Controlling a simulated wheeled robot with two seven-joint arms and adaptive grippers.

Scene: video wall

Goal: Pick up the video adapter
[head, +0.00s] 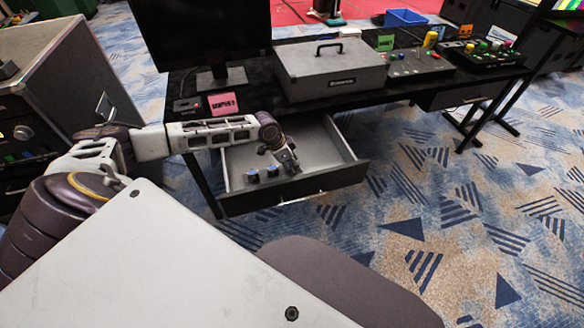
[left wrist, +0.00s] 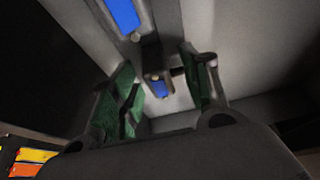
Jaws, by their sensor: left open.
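Two small dark blocks with blue faces, which look like video adapters, lie in the open grey drawer (head: 238,157). One block (head: 252,176) is at the drawer's front left, and the other block (head: 272,171) is just right of it. My left gripper (head: 289,163) reaches down into the drawer, right of both blocks. In the left wrist view its green-padded fingers (left wrist: 160,75) stand apart. A small dark piece with a blue face (left wrist: 157,88) shows between them, and a larger blue face (left wrist: 122,14) lies beyond; contact is not visible. My right gripper is out of view.
The black desk (head: 258,97) above the drawer carries a monitor (head: 200,35), a grey case (head: 330,70), a pink sign (head: 222,104) and control boxes (head: 418,65). A dark cabinet (head: 50,100) stands at left. Carpet to the right is clear.

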